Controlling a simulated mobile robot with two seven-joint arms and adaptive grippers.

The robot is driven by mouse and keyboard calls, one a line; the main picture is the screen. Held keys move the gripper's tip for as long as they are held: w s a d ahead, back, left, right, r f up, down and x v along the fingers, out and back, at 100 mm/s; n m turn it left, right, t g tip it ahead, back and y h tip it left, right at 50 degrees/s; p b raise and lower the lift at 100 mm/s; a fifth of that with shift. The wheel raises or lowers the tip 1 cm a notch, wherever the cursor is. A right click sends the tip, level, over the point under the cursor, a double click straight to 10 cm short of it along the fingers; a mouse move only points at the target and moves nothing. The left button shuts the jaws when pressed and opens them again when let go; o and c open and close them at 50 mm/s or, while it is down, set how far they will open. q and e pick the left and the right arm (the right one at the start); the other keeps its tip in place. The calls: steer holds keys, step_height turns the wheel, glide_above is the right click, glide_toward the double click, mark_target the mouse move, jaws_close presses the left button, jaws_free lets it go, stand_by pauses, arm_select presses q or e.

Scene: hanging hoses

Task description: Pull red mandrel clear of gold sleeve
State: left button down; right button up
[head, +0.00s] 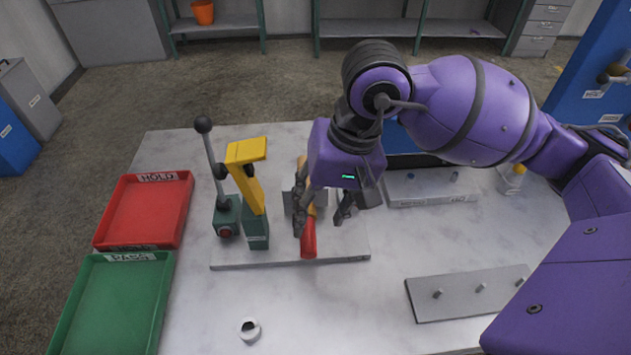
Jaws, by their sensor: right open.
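The red mandrel (308,240) shows as a red rod with its end toward the front of a grey base plate (290,258). A gold sleeve (311,212) shows in part behind it, in line with it, and I cannot tell how far the mandrel sits inside. My right gripper (322,225) comes down from above with its fingers apart. One finger is beside the sleeve and mandrel on the left, the other is to their right. The gripper hides much of the sleeve and its holder. My left gripper is not in view.
A yellow-handled clamp (249,185) and a black-knobbed lever (212,150) stand left of the sleeve. A red tray (145,212) and a green tray (115,305) lie at the left. A white ring (250,330) is at the front. A pegged plate (470,292) lies right.

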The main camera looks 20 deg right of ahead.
mark_target(310, 237)
steer(key=x, duration=0.7)
steer(key=shift+f, duration=0.2)
steer(key=shift+c, duration=0.4)
jaws_close()
